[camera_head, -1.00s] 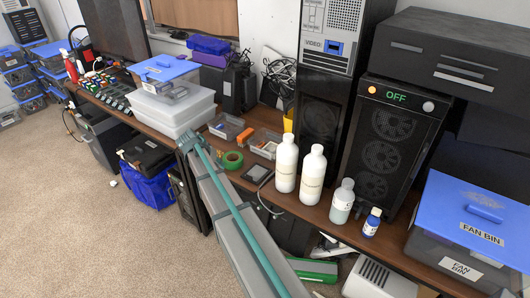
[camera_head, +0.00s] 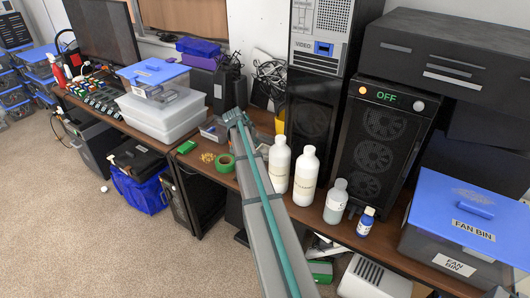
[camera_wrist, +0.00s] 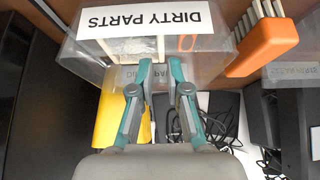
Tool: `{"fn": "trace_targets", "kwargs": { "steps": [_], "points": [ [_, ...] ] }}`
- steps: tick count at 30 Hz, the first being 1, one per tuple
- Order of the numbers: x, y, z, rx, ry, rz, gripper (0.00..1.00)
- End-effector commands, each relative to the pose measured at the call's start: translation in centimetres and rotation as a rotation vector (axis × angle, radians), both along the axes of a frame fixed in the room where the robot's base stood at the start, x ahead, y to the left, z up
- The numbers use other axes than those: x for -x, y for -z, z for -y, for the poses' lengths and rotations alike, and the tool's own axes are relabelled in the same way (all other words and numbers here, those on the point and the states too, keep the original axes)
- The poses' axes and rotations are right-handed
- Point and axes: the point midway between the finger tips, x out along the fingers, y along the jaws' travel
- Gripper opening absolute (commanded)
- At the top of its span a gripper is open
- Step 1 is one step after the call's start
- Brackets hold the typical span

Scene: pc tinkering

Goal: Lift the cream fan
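In the wrist view, a clear bin (camera_wrist: 215,55) with a white label reading "DIRTY PARTS" lies beyond my fingertips. A pale cream piece (camera_wrist: 128,48) shows inside it, partly covered by the label; it may be the cream fan, but I cannot tell its full shape. My gripper (camera_wrist: 160,75) is open, with a gap between its teal fingertips and nothing held. The fingertips overlap the near side of the bin in the picture; contact is unclear. In the head view, my gripper (camera_head: 236,118) is over the bench by the small clear bins, and my arm hides part of them.
An orange brush (camera_wrist: 264,45) is right of the bin in the wrist view. A yellow object (camera_wrist: 108,120) and dark cables (camera_wrist: 215,125) are nearby. In the head view, white bottles (camera_head: 279,165), green tape (camera_head: 225,162) and stacked clear boxes (camera_head: 160,110) crowd the bench.

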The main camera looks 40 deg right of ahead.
Motion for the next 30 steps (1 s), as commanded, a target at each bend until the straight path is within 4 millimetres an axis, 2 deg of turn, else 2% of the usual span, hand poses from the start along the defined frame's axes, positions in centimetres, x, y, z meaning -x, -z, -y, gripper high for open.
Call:
{"fn": "trace_targets", "kwargs": {
  "steps": [8,16,24,25,27,30],
  "points": [
    [-0.4,1.4,0.9,-0.001,0.0,-0.002,0.16],
    [-1.0,4.4,2.6,-0.001,0.0,-0.002,0.16],
    [-1.0,4.9,2.8,0.0,-0.001,0.0,0.16],
    [-1.0,4.9,2.8,0.0,-0.001,0.0,0.14],
    [-1.0,4.9,2.8,0.0,-0.001,0.0,0.02],
    [-1.0,4.9,2.8,0.0,-0.001,-0.001,0.0]
  ]
}}
